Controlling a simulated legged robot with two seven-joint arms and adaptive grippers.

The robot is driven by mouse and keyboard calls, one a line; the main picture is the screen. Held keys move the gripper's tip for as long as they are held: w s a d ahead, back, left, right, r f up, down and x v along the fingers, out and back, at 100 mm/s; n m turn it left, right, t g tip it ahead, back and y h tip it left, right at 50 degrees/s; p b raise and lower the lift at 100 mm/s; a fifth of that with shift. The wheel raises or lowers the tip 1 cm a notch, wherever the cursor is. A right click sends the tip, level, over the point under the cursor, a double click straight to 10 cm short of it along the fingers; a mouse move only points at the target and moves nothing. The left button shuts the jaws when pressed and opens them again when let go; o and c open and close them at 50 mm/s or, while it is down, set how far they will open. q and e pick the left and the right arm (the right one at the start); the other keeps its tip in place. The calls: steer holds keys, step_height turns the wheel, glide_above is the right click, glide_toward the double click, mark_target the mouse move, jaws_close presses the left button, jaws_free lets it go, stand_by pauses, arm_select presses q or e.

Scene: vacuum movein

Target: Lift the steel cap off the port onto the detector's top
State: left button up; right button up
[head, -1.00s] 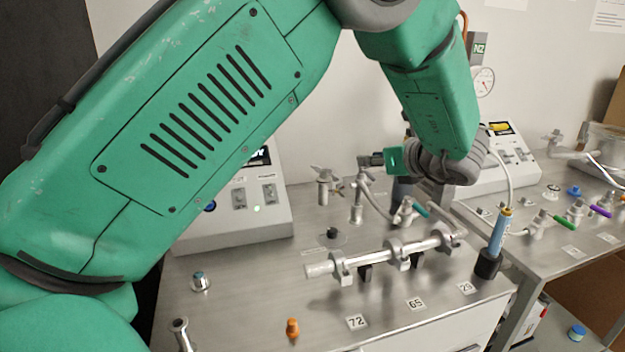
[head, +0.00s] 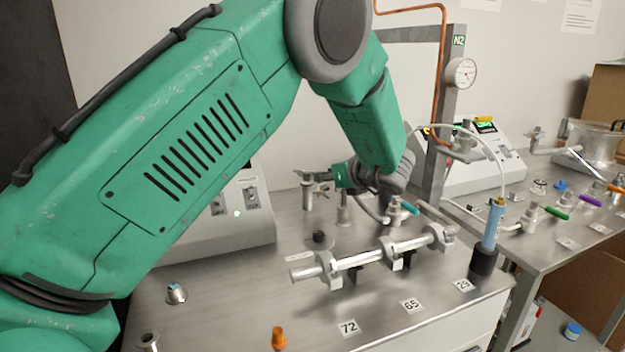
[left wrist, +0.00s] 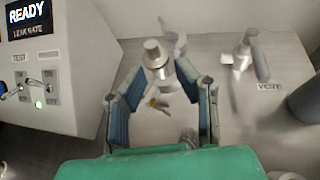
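The steel cap (left wrist: 154,50) shows as a bright cylinder on top of the port in the left wrist view. In the head view the capped port (head: 308,196) stands at the back of the bench, right of the detector. The detector (head: 222,232) is a grey sloped box, mostly behind my left arm; its panel (left wrist: 62,80) reads READY, LEAK RATE in the left wrist view. My left gripper (left wrist: 160,78) is open, its blue-padded fingers on either side of the port, just short of the cap. It also shows at the port in the head view (head: 318,177). Contact is unclear.
A clamped tube assembly (head: 360,260) lies across the bench, with a blue cylinder (head: 494,225) at its right. An orange plug (head: 279,338) stands near the front. A gauge post (head: 445,110) rises behind. In the wrist view a fitting by the VENT label (left wrist: 243,52) stands right of the port.

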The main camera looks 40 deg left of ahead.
mark_target(308, 173)
arm_select(q)
steer(key=x, duration=0.5)
steer(key=s+x, duration=0.1)
steer(key=x, duration=0.2)
steer(key=shift+s+a+r, duration=0.1)
steer(key=shift+a+r, duration=0.1)
steer(key=shift+a, duration=0.2)
steer(key=shift+d+r, duration=0.25)
steer(key=shift+d, duration=0.45)
steer(key=shift+d+r, duration=0.1)
steer(key=shift+r, duration=0.05)
jaws_close()
steer(key=shift+a+f, duration=0.3)
steer(key=shift+a, duration=0.3)
steer(key=shift+r, duration=0.15)
step_height(308, 173, up, 10)
steer(key=shift+d+f+p, duration=0.15)
steer(key=shift+f+p, duration=0.1)
steer(key=shift+p, duration=0.1)
steer(key=shift+r, duration=1.65)
arm_select(e)
steer(key=shift+a+r, duration=0.6)
steer(key=shift+r, duration=0.15)
